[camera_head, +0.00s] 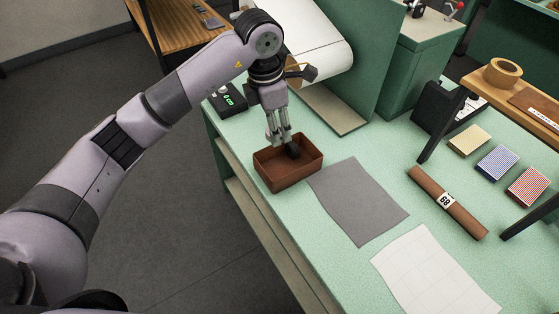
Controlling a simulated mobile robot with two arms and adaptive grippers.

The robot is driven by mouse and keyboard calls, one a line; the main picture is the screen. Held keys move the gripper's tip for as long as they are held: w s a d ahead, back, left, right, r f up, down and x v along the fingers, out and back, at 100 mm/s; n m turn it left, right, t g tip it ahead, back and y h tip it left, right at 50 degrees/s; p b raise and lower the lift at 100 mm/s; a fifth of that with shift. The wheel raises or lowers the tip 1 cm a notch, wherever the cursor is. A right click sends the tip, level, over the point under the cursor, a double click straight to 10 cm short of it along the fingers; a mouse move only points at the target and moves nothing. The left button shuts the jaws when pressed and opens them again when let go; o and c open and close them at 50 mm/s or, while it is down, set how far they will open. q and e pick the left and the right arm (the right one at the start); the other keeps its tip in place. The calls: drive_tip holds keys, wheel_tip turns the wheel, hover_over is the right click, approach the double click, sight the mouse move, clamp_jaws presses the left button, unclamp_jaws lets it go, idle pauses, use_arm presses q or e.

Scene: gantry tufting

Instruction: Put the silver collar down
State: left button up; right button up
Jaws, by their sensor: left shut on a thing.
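My left gripper (284,142) points down over the brown open tray (292,179) near the left edge of the green bench. Its fingertips are at or just inside the tray's far rim; I cannot tell their exact height. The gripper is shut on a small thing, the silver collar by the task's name. The collar is too small and too hidden by the fingers to make out. A dark patch shows inside the tray just below the fingertips. My right gripper is not in view.
A grey sheet (358,200) lies right of the tray, with a white gridded sheet (432,272) nearer. A brown roll (447,202) lies further right. A small black device (228,99) stands behind the tray. A white roll (318,50) hangs at the back.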

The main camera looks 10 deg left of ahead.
use_arm(q)
drive_tip(key=p, duration=0.2)
hover_over(278, 173)
drive_tip(key=f, duration=1)
drive_tip(key=shift+s+a+f, duration=0.1)
drive_tip(key=shift+a+f, duration=0.1)
wheel_tip(278, 173, down, 3)
drive_tip(key=shift+f+p, duration=0.15)
drive_tip(key=shift+p, duration=0.5)
drive_tip(key=shift+f, duration=0.6)
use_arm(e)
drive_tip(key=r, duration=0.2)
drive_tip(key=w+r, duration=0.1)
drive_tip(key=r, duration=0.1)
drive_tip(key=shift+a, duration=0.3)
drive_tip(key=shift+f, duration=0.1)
use_arm(q)
drive_tip(key=o, duration=0.9)
drive_tip(key=shift+f, duration=0.1)
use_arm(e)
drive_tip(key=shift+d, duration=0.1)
